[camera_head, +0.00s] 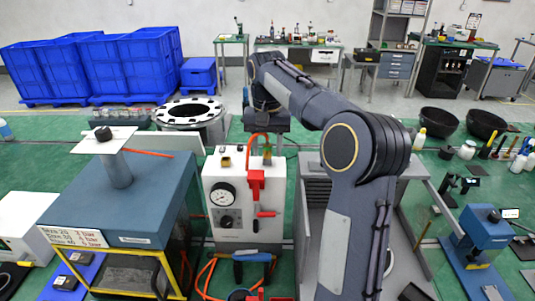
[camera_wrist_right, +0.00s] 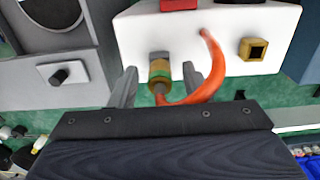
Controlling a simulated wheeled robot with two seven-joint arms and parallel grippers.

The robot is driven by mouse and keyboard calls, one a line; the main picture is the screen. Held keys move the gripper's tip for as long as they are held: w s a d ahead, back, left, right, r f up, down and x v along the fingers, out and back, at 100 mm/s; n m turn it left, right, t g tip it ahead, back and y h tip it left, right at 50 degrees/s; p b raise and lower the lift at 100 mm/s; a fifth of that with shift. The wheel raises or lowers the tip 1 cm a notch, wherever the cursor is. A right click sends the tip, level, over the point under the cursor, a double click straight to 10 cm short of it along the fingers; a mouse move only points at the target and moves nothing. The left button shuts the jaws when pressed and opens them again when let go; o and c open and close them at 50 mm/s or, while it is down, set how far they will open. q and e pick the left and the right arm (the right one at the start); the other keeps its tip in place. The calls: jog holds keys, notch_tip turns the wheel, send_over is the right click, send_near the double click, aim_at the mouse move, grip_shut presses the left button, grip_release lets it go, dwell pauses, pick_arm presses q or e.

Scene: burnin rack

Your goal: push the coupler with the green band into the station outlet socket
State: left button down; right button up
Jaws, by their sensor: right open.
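The white station box (camera_head: 228,195) stands in the middle of the head view, with a gauge on its front. My right gripper (camera_head: 266,146) is above its top, its arm reaching in from the lower right. In the right wrist view the right gripper (camera_wrist_right: 159,69) is open, with one finger on each side of the coupler with the green band (camera_wrist_right: 160,72). Gaps show between the fingers and the coupler. The coupler's far end meets a grey stub, the outlet socket (camera_wrist_right: 159,56), on the white box; I cannot tell how deep it sits. My left gripper is out of view.
An orange hose (camera_wrist_right: 214,70) curves from the coupler close beside one finger. A square brass fitting (camera_wrist_right: 253,48) and a red valve part (camera_head: 257,185) are also on the box. A blue-topped machine (camera_head: 110,195) stands left; a grey cabinet (camera_head: 310,220) stands right.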

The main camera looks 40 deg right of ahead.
jog(key=shift+r+p, duration=0.1)
jog(key=shift+p, duration=0.5)
dwell(0.9)
jog(key=shift+c, duration=0.2)
grip_shut()
jog(key=shift+r+p, duration=0.65)
jog(key=shift+r, duration=2.3)
